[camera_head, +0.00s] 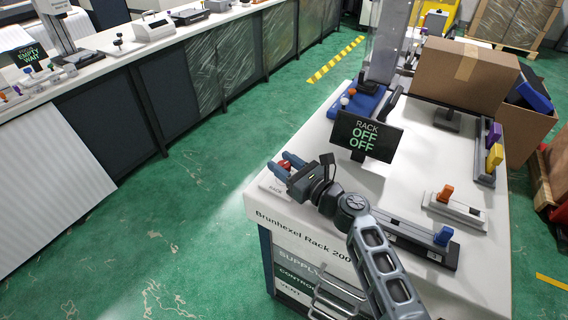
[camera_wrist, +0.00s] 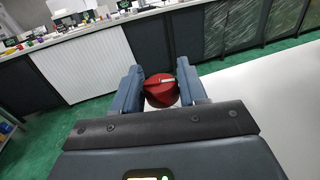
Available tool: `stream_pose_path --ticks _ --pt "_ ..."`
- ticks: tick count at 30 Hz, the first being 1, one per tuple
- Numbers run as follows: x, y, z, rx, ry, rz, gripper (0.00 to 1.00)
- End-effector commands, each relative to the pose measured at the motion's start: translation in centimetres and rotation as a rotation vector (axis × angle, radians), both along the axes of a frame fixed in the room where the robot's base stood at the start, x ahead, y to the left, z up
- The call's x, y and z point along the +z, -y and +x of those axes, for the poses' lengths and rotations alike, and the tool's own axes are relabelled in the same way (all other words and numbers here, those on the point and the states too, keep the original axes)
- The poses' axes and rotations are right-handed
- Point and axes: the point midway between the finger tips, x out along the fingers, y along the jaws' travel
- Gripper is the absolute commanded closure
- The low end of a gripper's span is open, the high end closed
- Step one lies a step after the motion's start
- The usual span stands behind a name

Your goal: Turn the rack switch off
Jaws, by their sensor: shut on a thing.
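The rack switch is a red rotary knob (camera_wrist: 160,88) with a white pointer line, at the corner of the white bench top. In the head view the red knob (camera_head: 285,165) shows only in part between the fingers. My gripper (camera_head: 285,163) reaches over the near left corner of the bench, and its two blue fingers are closed around the knob's sides. In the wrist view my gripper (camera_wrist: 161,90) has one finger on each side of the knob. A black display (camera_head: 366,136) behind the gripper reads "RACK OFF OFF".
Green floor (camera_head: 190,200) is clear to the left.

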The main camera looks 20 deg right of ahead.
Motion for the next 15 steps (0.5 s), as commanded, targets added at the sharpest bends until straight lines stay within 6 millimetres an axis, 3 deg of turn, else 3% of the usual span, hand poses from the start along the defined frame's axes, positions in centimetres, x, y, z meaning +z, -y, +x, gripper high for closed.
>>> stream_pose_path --ticks 14,15 --pt "0.22 0.10 0.10 0.008 0.003 0.000 0.88" --pt "0.22 0.09 0.10 0.008 0.003 0.000 0.54"
